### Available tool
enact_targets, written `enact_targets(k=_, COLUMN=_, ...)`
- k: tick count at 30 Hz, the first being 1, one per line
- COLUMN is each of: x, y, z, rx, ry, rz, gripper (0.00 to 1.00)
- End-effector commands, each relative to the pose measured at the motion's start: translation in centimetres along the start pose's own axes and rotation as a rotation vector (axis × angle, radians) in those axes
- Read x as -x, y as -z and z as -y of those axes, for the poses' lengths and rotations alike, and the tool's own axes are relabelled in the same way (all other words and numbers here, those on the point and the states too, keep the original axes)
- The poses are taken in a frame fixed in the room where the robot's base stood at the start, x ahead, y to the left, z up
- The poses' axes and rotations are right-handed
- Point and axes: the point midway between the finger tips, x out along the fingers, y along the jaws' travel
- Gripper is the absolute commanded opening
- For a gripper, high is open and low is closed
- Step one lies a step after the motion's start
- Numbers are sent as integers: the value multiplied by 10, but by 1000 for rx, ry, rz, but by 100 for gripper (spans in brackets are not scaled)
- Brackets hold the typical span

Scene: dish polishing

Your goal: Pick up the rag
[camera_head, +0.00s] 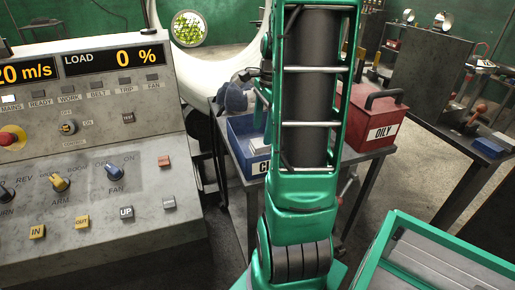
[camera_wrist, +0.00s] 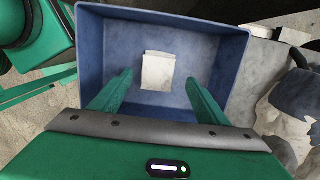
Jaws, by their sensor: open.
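A small pale folded rag (camera_wrist: 157,72) lies on the floor of a blue bin (camera_wrist: 98,62) in the wrist view. My gripper (camera_wrist: 160,79) is open, its two green fingers spread to the left and right of the rag in that view. Nothing is between the fingers that I can see them touching; the height of the fingertips above the rag is hard to tell. In the head view the blue bin (camera_head: 238,146) stands on a table, with a pale piece (camera_head: 260,146) inside, partly hidden by my arm.
A red box labelled OILY (camera_head: 375,118) stands right of my arm on the same table (camera_head: 369,158). A blue-grey bundle (camera_head: 236,98) is behind the bin. A control panel (camera_head: 100,150) fills the left. A workbench (camera_head: 450,130) stands at right.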

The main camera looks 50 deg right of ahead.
Motion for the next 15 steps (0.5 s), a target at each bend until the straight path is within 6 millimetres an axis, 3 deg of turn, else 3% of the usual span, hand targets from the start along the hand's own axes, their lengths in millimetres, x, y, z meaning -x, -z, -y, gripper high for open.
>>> enact_targets(k=5, x=-10, y=0, z=-1, rx=1, ry=-1, rz=0, gripper=69)
enact_targets(k=15, x=-53, y=0, z=-3, rx=0, ry=-3, rz=0, gripper=69)
